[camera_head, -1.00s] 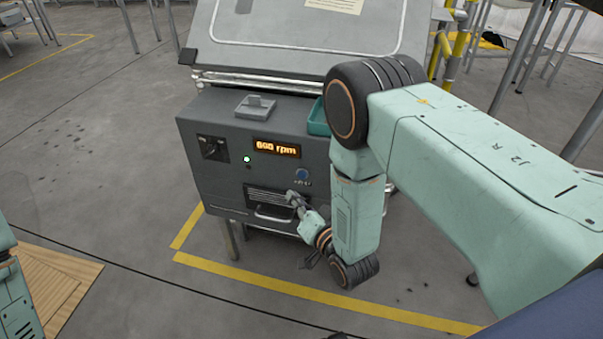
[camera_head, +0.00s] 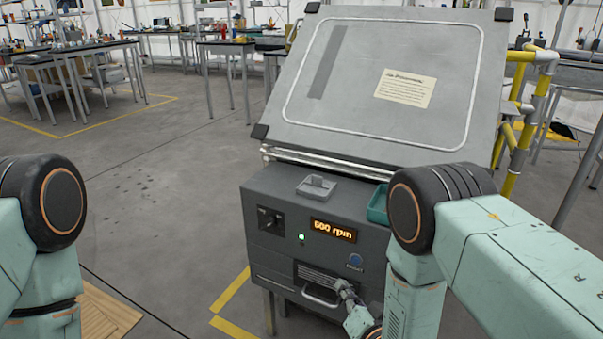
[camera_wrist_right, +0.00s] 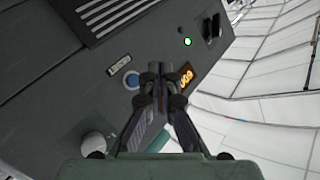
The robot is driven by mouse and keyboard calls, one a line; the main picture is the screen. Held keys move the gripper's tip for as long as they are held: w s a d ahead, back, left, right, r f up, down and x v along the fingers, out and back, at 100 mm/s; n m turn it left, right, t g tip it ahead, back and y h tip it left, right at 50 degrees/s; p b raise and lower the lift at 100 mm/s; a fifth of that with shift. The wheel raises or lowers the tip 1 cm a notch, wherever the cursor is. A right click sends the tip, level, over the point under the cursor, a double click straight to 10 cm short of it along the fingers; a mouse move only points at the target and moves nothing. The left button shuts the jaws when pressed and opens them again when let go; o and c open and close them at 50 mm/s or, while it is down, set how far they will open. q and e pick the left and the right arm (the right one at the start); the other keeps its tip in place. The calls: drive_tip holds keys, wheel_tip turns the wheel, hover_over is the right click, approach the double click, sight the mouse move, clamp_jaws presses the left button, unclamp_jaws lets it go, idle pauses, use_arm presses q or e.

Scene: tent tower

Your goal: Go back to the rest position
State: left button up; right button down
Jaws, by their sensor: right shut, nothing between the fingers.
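My right gripper (camera_head: 349,294) is in front of the lower right of the grey machine's front panel (camera_head: 262,262), near the drawer handle (camera_head: 320,296). In the right wrist view the right gripper (camera_wrist_right: 160,92) is shut and empty, its fingertips together over the panel by a blue button (camera_wrist_right: 131,80). I cannot tell whether the fingertips touch the panel. My left arm shows at the left edge of the head view, but its gripper is out of frame.
The machine has a raised grey lid (camera_head: 350,100), a lit "600 rpm" display (camera_head: 333,230), a green light and a dark switch (camera_head: 270,219). A teal tray (camera_head: 378,204) sits on its top. Yellow railing (camera_head: 520,130) stands at right. Open floor lies left.

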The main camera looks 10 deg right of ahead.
drive_tip(key=s+d+f+n+g+h+p, duration=0.1)
drive_tip(key=s+d+f+n+g, duration=0.1)
drive_tip(key=s+f+g, duration=0.4)
drive_tip(key=s+d+f+n+g+h, duration=0.15)
drive_tip(key=s+f, duration=0.25)
drive_tip(key=s, duration=0.5)
drive_tip(key=s+d+r+g+p, duration=0.1)
drive_tip(key=s+r+g+p, duration=0.1)
drive_tip(key=s, duration=0.8)
drive_tip(key=s+d+r+g+p, duration=0.2)
drive_tip(key=s+r+g, duration=0.3)
drive_tip(key=s, duration=0.6)
drive_tip(key=shift+d+n+g+p, duration=0.15)
drive_tip(key=shift+n+g+p, duration=0.3)
drive_tip(key=shift+g, duration=0.3)
drive_tip(key=shift+f+h, duration=0.1)
drive_tip(key=shift+h, duration=0.15)
